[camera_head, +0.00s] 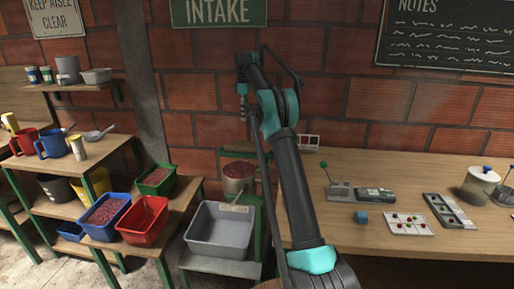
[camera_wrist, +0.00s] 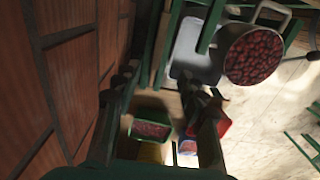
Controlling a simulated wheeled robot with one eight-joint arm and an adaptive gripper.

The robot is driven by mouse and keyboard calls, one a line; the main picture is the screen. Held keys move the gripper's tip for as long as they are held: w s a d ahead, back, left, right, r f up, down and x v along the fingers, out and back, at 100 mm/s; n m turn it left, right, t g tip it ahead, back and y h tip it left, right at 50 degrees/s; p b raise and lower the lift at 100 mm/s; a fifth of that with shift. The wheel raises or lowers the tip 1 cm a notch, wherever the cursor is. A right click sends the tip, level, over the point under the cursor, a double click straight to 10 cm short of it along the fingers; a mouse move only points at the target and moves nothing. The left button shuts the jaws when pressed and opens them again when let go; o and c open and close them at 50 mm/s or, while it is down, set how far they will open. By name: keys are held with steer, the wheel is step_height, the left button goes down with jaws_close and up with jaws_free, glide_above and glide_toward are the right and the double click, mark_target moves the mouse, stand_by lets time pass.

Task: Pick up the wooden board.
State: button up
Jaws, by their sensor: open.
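I cannot pick out a separate loose wooden board with certainty in either view; the wood I see is tabletops and shelves. My gripper (camera_head: 243,108) hangs from the raised arm, in front of the brick wall and above the metal pot of red cherries (camera_head: 238,178). In the wrist view, my gripper (camera_wrist: 162,88) shows two dark fingers spread apart, with nothing between them.
A grey bin (camera_head: 221,228) stands left of my arm. Red (camera_head: 143,221), blue (camera_head: 105,215) and green (camera_head: 157,179) bins sit on a low bench. The right wooden table (camera_head: 350,235) holds a blue cube (camera_head: 361,217), trays and a jar (camera_head: 478,186). A wall shelf (camera_head: 75,86) holds cups.

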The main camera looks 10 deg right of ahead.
mark_target(246, 142)
steer(key=f, duration=1.7)
steer(key=shift+d+f, duration=0.25)
jaws_close()
